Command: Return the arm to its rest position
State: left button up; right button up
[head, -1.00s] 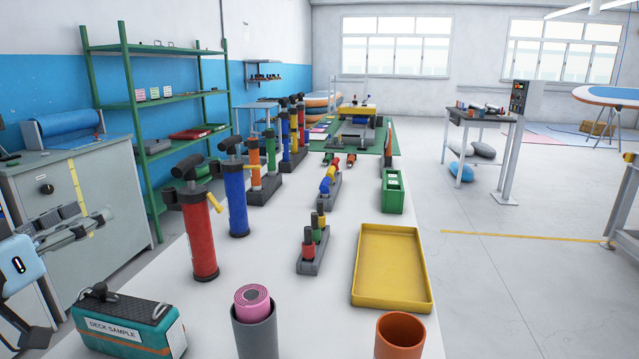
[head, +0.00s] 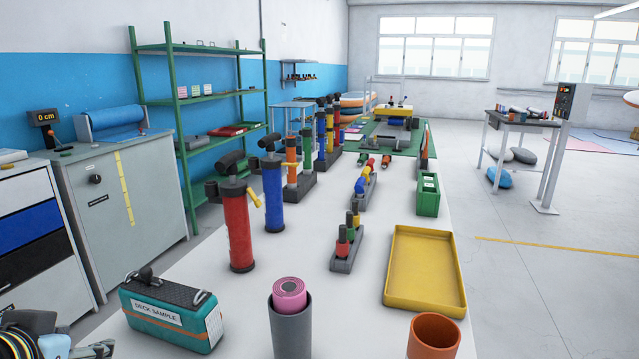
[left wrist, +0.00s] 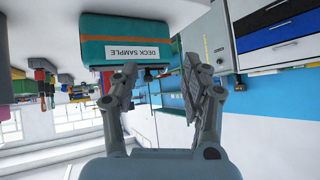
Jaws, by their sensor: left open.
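My left gripper (head: 92,350) shows only in part at the bottom left corner of the head view, left of the table and beside the teal deck sample case (head: 172,312). In the left wrist view, which is upside down, my left gripper (left wrist: 160,88) has its two fingers spread apart with nothing between them. The deck sample case (left wrist: 125,38) lies beyond the fingers there, apart from them. My right gripper is in neither view.
The white table (head: 330,290) holds a red pump (head: 238,230), a blue pump (head: 273,195), a grey cup with a pink roll (head: 290,325), an orange cup (head: 433,338) and a yellow tray (head: 425,270).

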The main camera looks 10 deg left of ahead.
pick_arm(q)
jog(key=s+d+f+m+g+h, duration=0.4)
jog(key=s+d+f+g, duration=0.1)
jog(key=s+d, duration=0.5)
jog(key=s+a+f+g+b, duration=0.1)
jog(key=a+f+b, duration=0.1)
jog(key=f, duration=1.2)
jog(key=s+a+f+g+b, duration=0.1)
jog(key=f, duration=1.4)
jog(key=s+a+f+g+b, duration=0.1)
jog(key=s+f+b, duration=0.1)
jog(key=s+f, duration=1.6)
jog(key=shift+s+b, duration=0.25)
jog(key=shift+b, duration=0.05)
jog(key=shift+a, duration=0.1)
